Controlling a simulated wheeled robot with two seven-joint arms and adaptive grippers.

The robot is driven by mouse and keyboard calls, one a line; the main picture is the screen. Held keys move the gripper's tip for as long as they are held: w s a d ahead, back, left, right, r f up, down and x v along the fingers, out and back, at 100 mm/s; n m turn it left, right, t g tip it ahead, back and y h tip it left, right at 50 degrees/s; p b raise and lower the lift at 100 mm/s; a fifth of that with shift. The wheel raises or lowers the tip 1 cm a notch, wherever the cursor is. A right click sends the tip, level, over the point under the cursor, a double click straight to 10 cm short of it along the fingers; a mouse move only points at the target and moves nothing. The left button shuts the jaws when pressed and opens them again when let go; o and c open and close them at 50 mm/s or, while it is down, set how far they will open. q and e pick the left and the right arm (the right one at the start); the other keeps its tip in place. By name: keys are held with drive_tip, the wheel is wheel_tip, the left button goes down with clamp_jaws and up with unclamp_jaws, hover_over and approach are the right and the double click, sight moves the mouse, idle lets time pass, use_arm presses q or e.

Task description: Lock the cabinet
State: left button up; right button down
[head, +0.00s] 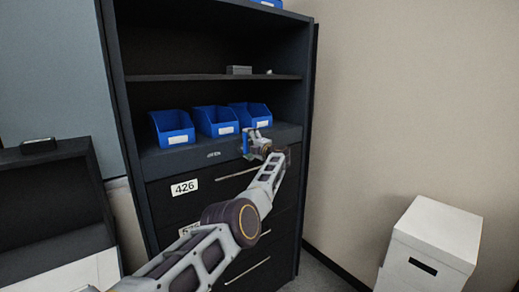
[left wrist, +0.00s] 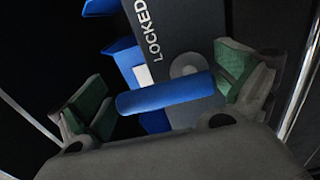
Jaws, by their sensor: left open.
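The dark cabinet (head: 133,190) stands in the middle of the head view, with open shelves above and drawers below. A blue lock handle (left wrist: 165,95) shows in the left wrist view in front of a round grey disc (left wrist: 188,64). The word LOCKED (left wrist: 147,32) is printed on the dark panel beside the disc. My left gripper (head: 258,144) is at the panel above the top drawer, towards its right end. Its green-padded fingers are open on either side of the blue handle, with gaps visible. My right gripper is not in view.
Three blue bins (head: 217,121) stand on the lower shelf just above the panel. A grey box (head: 239,70) lies on the shelf above. White boxes (head: 432,245) stand at the right, and a dark open unit (head: 50,205) is at the left.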

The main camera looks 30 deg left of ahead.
use_arm(q)
drive_tip(key=shift+d, duration=0.15)
drive_tip(key=v, duration=1.1)
drive_tip(key=shift+s+d, duration=0.2)
drive_tip(key=shift+d, duration=0.05)
idle(0.5)
drive_tip(key=shift+f, duration=0.1)
idle(0.8)
